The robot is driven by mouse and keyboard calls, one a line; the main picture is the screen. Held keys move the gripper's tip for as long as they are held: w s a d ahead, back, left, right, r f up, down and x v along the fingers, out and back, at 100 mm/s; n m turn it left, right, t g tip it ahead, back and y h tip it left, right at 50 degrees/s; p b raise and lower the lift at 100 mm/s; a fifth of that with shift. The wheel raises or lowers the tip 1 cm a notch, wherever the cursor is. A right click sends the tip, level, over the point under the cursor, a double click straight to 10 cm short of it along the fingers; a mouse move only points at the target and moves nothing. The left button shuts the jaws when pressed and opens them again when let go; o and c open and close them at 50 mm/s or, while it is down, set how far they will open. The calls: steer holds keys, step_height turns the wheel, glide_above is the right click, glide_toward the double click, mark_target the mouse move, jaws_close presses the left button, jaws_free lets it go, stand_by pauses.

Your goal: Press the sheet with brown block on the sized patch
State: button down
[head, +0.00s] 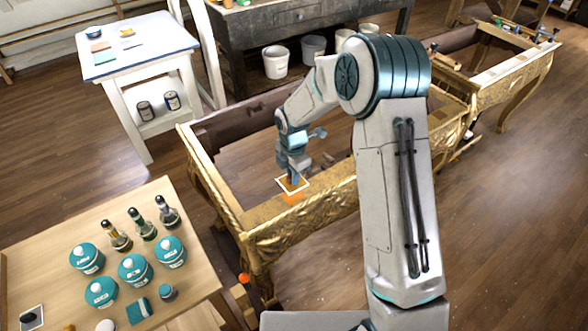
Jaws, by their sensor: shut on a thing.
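The gilt console (325,205) is a carved gold frame with an open top. On its near rail lies a small pale-edged square, apparently the sheet (304,184), with orange showing inside it. An orange area, apparently the sized patch (292,198), shows just below it on the rail's face. My gripper (293,178) points down at the square, shut on a small brownish thing that appears to be the brown block. The fingers hide most of the block. I cannot tell whether the block touches the sheet.
A white side table (140,50) stands behind. Buckets (275,62) stand by a dark bench (300,25). My arm hides part of the console.

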mark_target(293, 196)
steer(key=shift+a+f+b, duration=0.1)
steer(key=shift+f+b, duration=1.5)
steer(key=shift+f, duration=1.2)
steer(key=shift+s+f+b, duration=0.1)
steer(key=shift+f+b, duration=0.5)
steer(key=shift+f, duration=0.05)
steer(key=shift+r+p, duration=2.25)
steer(key=shift+r, duration=1.35)
